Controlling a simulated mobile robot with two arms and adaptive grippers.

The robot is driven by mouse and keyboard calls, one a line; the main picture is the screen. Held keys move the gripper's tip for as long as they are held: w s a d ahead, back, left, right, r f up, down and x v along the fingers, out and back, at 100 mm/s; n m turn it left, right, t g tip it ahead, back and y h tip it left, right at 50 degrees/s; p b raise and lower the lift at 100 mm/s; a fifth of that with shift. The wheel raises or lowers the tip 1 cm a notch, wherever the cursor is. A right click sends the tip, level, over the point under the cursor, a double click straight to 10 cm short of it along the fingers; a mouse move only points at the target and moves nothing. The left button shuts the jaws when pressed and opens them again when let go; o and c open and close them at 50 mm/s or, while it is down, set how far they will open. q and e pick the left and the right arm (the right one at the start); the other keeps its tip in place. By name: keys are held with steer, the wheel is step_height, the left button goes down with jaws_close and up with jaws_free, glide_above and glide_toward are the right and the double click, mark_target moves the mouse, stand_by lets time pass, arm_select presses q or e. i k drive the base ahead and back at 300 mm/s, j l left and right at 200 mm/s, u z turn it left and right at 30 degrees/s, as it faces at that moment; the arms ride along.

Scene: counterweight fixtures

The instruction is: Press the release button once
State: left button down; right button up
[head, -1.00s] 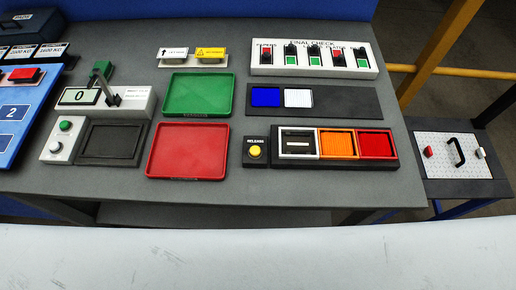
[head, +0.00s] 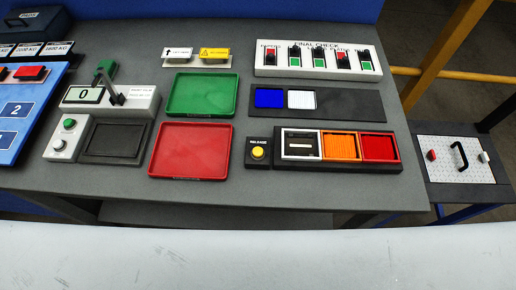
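The release unit (head: 258,161) is a small black box marked RELEASE, with a round yellow button (head: 258,152) on top. It stands on the grey table between the red tray and a black holder with several square compartments. Nothing touches or covers the button. Neither of my grippers shows in the head view.
On the grey table (head: 290,190) are a red tray (head: 190,151), a green tray (head: 201,95), a black compartment holder (head: 345,167), a dark strip with blue and white squares (head: 352,103), and a white final check panel (head: 317,72). The table's front strip is clear.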

mark_target(257, 153)
steer(key=l+u, duration=0.1)
steer(key=l, duration=0.35)
steer(key=l+u, duration=0.1)
steer(key=l, duration=0.4)
steer(key=k+l+u, duration=0.15)
steer(key=l, duration=0.3)
steer(key=l+u, duration=0.1)
steer(key=l, duration=0.35)
steer(key=k+l+u, duration=0.1)
steer(key=l, duration=0.35)
steer(key=k+l+u, duration=0.1)
steer(key=l, duration=0.3)
steer(key=k, duration=0.1)
